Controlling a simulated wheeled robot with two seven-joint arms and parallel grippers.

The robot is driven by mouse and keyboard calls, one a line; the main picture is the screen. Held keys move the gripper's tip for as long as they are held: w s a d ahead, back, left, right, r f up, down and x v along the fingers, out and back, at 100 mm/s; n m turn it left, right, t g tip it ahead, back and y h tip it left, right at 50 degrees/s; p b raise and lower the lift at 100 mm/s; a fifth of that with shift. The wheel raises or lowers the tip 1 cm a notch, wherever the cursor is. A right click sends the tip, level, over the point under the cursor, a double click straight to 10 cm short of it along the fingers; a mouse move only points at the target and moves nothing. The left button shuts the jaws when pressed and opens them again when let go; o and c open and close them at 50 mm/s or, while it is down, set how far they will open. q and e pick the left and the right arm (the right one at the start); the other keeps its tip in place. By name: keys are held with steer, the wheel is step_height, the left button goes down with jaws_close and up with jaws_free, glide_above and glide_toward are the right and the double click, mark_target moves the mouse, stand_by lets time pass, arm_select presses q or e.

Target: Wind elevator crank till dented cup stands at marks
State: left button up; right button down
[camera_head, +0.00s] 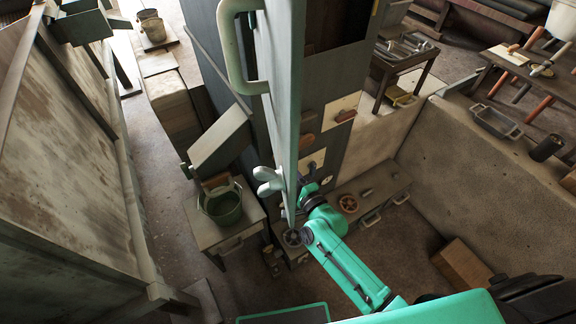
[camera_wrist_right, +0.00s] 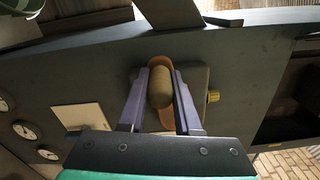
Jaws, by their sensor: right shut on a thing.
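My right gripper (camera_wrist_right: 162,78) has its two fingers on either side of a tan rounded crank knob (camera_wrist_right: 160,90) in the right wrist view and is shut on it. An orange-brown crank arm (camera_wrist_right: 166,118) shows behind the knob, against the dark cabinet face (camera_wrist_right: 235,75). In the head view my right gripper (camera_head: 308,188) is at the front of the tall grey-green cabinet (camera_head: 283,80), partly hidden by its edge panel. The crank is hard to make out there. I cannot make out a dented cup or marks in either view. My left gripper is not in view.
A sloped chute (camera_head: 220,138) stands left of the cabinet above a green bucket (camera_head: 222,206) on a small table. Round gauges (camera_wrist_right: 26,131) are left of the knob. A low bench with a handwheel (camera_head: 348,203) lies beyond my right arm. A concrete wall (camera_head: 480,160) bounds the right.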

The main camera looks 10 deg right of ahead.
steer(key=shift+r+m+p, duration=0.45)
steer(key=shift+r+m, duration=0.5)
steer(key=shift+m, duration=0.05)
steer(key=c, duration=0.6)
jaws_free()
steer(key=shift+s+f, duration=0.1)
steer(key=shift+s+d, duration=0.2)
steer(key=shift+s, duration=0.1)
steer(key=b+v, duration=0.2)
steer(key=v, duration=1.1)
steer(key=shift+s, duration=0.4)
